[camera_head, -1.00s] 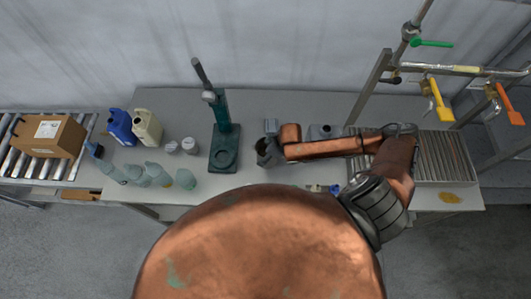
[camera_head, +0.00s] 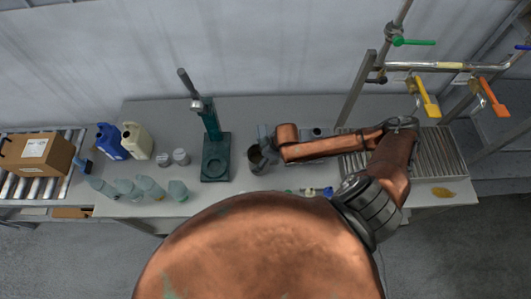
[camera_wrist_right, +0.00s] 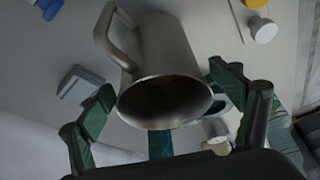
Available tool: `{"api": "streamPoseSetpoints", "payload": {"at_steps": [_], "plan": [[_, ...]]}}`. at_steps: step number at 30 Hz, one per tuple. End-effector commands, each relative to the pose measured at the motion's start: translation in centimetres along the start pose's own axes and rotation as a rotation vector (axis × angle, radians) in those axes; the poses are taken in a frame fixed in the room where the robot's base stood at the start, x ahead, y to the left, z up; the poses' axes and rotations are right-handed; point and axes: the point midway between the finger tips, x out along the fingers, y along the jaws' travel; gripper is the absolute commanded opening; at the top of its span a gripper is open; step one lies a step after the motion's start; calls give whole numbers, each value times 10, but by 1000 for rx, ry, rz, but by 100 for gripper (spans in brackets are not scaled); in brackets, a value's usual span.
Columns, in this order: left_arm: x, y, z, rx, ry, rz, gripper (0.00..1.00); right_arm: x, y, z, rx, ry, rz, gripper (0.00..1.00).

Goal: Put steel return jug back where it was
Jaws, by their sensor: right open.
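The steel jug (camera_head: 257,161) stands on the grey table just right of the green stand, its dark mouth visible from above. In the right wrist view the jug (camera_wrist_right: 165,55) fills the middle, with its handle at upper left and its mouth facing the camera. My right gripper (camera_wrist_right: 162,82) is open, with one green finger on each side of the jug; contact is not clear. In the head view my right gripper (camera_head: 270,152) is at the jug's right side, mostly hidden by its arm. My left gripper is not in view.
The green stand (camera_head: 215,165) is close left of the jug. A grey block (camera_head: 264,132) is just behind it. Small bottles, lidded jars (camera_head: 180,157), blue (camera_head: 111,142) and cream (camera_head: 137,141) canisters stand farther left. A slatted drain (camera_head: 430,155) and valve pipes are at right.

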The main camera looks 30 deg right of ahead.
Motion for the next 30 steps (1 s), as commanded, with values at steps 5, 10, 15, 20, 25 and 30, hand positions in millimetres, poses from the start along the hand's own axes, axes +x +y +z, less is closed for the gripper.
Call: {"api": "streamPoseSetpoints", "payload": {"at_steps": [5, 10, 15, 20, 25, 30], "plan": [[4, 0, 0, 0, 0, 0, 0, -39, 1, 0, -3, 0, 3, 85], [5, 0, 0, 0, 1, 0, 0, -64, 1, 0, -1, 0, 1, 85], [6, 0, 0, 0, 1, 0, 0, -76, 0, 0, 0, 0, 0, 85], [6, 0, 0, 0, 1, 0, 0, -77, 0, 0, 0, 0, 0, 85], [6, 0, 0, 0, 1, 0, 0, -77, 0, 0, 0, 0, 0, 85], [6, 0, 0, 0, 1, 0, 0, -77, 0, 0, 0, 0, 0, 85]]}}
